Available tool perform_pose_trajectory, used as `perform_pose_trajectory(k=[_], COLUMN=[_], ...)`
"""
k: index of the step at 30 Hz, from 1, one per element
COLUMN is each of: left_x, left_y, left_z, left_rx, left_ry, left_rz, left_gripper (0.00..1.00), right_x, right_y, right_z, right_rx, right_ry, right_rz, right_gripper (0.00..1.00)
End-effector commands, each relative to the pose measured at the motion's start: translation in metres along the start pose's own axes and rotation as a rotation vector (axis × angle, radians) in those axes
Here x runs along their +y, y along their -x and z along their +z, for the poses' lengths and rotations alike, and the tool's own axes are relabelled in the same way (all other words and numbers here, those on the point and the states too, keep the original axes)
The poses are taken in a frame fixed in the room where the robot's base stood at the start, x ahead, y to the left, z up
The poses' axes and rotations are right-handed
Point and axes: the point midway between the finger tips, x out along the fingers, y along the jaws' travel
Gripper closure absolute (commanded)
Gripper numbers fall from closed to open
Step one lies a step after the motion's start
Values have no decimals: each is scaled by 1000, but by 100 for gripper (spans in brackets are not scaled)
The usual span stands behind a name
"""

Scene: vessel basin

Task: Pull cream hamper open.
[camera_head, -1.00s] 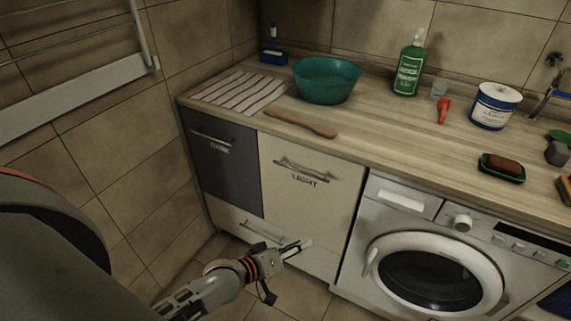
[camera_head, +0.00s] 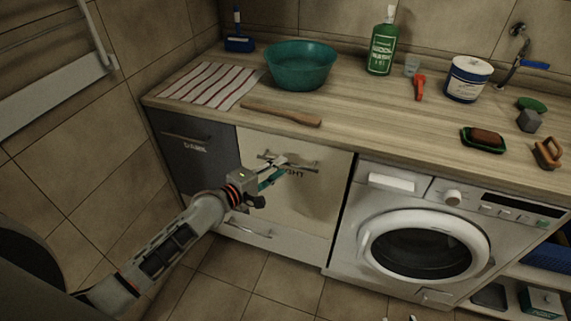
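The cream hamper (camera_head: 310,213) is the cream front marked LIGHT, under the counter between the dark front and the washing machine. It looks closed, flush with its neighbours. Its metal bar handle (camera_head: 305,168) runs across the top of the front. My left gripper (camera_head: 283,168) is at the left part of this handle, its fingers overlapping the handle and the lettering. Whether the fingers touch or enclose the bar cannot be told.
The dark hamper (camera_head: 186,160) stands left of the cream one, the washing machine (camera_head: 382,205) right of it. A low drawer (camera_head: 285,239) lies beneath. On the counter are a wooden paddle (camera_head: 281,113), teal basin (camera_head: 301,66) and striped cloth (camera_head: 211,84). The floor (camera_head: 280,283) in front is clear.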

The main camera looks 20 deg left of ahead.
Motion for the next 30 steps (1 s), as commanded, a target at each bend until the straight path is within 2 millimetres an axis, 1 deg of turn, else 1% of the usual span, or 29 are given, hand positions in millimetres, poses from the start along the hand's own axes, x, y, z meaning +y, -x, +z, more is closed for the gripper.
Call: perform_pose_trajectory(k=[1, 3, 6, 9, 12, 19, 20, 21, 22, 30], left_x=[-1, -1, -1, -1, -1, -1, -1, -1, -1, -1], left_y=[-9, -19, -30, -37, -40, -40, -40, -40, -40, -40], left_z=[0, 0, 0, 0, 0, 0, 0, 0, 0, 0], left_rx=[-1, -1, 0, 0, 0, 0, 0, 0, 0, 0], left_ry=[1, -1, -1, -2, -3, -3, -3, -3, -3, -3], left_rz=[1, 0, 0, -1, -1, -1, -1, -1, -1, -1], left_gripper=[75, 75, 75, 75, 75, 75, 83, 93, 100, 100], right_x=[0, 0, -1, -1, -1, -2, -2, -2, -2, -3], right_y=[-1, -2, -3, -4, -4, -4, -4, -4, -4, -4], right_z=[3, 5, 7, 8, 8, 8, 8, 8, 8, 8], right_rx=[-1, -2, -3, -4, -4, -4, -4, -4, -4, -4], right_ry=[0, 0, 0, 0, 0, -1, -1, -2, -2, -3], right_rz=[0, 0, -1, -1, -1, -1, -1, -1, -1, -2], right_gripper=[60, 60, 60, 60, 60, 60, 60, 60, 60, 60])
